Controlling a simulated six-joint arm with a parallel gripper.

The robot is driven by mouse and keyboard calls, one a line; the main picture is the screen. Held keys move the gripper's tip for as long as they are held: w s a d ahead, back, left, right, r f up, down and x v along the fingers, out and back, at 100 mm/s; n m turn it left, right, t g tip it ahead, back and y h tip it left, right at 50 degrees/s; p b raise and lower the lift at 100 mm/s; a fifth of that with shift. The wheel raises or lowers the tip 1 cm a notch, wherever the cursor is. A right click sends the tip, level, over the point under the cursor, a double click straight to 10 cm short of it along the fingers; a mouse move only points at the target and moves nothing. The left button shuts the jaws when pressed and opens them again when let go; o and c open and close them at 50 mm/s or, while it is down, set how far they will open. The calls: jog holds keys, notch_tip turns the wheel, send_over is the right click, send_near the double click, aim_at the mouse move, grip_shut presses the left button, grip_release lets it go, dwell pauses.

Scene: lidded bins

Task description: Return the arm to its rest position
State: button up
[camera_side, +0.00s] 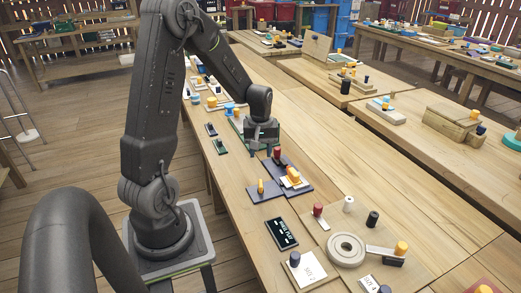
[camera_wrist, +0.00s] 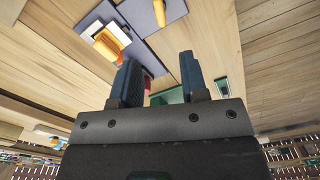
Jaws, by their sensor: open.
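My gripper (camera_side: 262,143) hangs fingers-down over the near workbench (camera_side: 310,160) in the side view, with the arm bent over from its base at the left. In the wrist view the two dark fingers of my gripper (camera_wrist: 160,75) stand apart, and I see nothing held between them. A dark red peg (camera_side: 278,154) stands just below and right of the fingertips in the side view. A red part also shows beside the left finger in the wrist view, mostly hidden. I see no lidded bin clearly on this bench.
A dark slab (camera_side: 257,197) carries a yellow peg, and yellow and white pieces (camera_side: 293,178) lie beside it. A black sign (camera_side: 281,233) and a grey ring (camera_side: 346,250) are nearer the camera. Bare wood lies right of my gripper. Other cluttered benches (camera_side: 400,120) stand beyond.

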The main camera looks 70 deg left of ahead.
jog(key=shift+r, duration=0.1)
jog(key=s+d+r+m+t+y, duration=0.1)
jog(key=s+d+r+m+t, duration=0.15)
jog(key=d+r+m, duration=0.75)
jog(key=s+d+r+m+t, duration=0.1)
jog(key=s+d+r+m, duration=0.1)
jog(key=s+d+r, duration=0.2)
jog(key=s+d+r+m+t+h, duration=0.1)
jog(key=s+d+r+t, duration=0.1)
jog(key=d, duration=0.7)
jog(key=shift+s+r+m, duration=0.4)
jog(key=shift+s+r, duration=0.45)
jog(key=shift+s, duration=0.25)
